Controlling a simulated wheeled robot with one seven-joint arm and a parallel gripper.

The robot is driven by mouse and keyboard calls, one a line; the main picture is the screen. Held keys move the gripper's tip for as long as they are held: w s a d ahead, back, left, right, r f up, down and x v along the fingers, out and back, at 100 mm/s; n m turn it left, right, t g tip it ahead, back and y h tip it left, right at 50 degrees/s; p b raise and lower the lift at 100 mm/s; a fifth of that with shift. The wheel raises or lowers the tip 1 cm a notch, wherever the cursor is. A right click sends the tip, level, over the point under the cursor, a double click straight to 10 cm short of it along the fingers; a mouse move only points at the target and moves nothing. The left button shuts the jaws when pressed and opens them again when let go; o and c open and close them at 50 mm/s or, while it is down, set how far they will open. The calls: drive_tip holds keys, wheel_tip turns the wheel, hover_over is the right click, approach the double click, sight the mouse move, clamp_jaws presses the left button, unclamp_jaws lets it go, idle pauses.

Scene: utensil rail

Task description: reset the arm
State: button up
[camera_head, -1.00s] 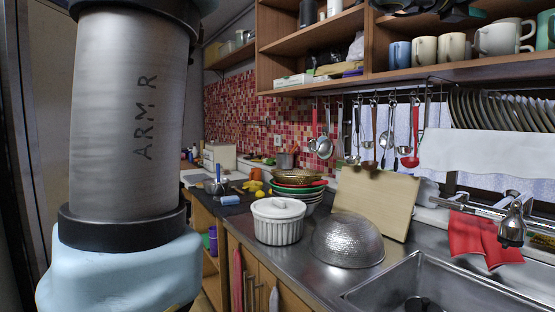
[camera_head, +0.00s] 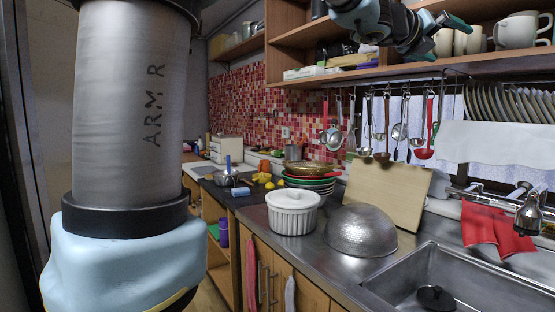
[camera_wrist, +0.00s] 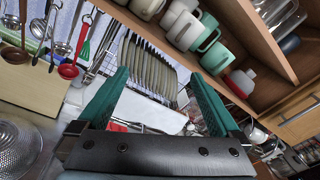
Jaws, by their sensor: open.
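My gripper (camera_wrist: 158,76) is open in the wrist view, with its two green fingers spread and nothing held between them. In the head view my gripper (camera_head: 458,38) is at the top right, in front of the upper cupboard shelf and its mugs. It is above the hanging utensils and apart from them. The large grey column and pale blue part at the left of the head view are mine.
Several utensils hang from the rail (camera_head: 400,88). White plates (camera_head: 505,103) stand in a rack to the right. Mugs (camera_head: 520,30) stand on the shelf.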

drive_tip(key=w+a+f+n+t+y, duration=0.4)
drive_tip(key=w+a+f+n+y, duration=0.2)
drive_tip(key=w+a+f+n, duration=0.55)
drive_tip(key=a+f+n+g+y, duration=0.1)
drive_tip(key=a+f+n+y, duration=0.4)
drive_tip(key=a+f+n, duration=0.85)
drive_tip(key=s+a+f+n+g+y, duration=0.2)
drive_tip(key=s+a+f+n, duration=0.4)
drive_tip(key=f, duration=0.4)
drive_tip(key=s+a+f+n+g+y, duration=0.2)
drive_tip(key=s+a+f+n+g, duration=0.2)
drive_tip(key=s+a+f+n, duration=0.2)
drive_tip(key=s+a+f, duration=0.2)
drive_tip(key=a+f, duration=0.1)
drive_tip(key=f, duration=0.1)
drive_tip(key=shift+s+a+f+g+y, duration=0.15)
drive_tip(key=shift+s+f+g+y, duration=0.1)
drive_tip(key=shift+g+y, duration=0.15)
drive_tip(key=s+f+n, duration=0.1)
drive_tip(key=s, duration=0.1)
drive_tip(key=s+a+f+n+g, duration=0.1)
drive_tip(key=s+n, duration=0.1)
drive_tip(key=s+a+f+n+g, duration=0.1)
drive_tip(key=s, duration=0.2)
drive_tip(key=shift+f+n, duration=0.3)
drive_tip(key=shift+c, duration=0.2)
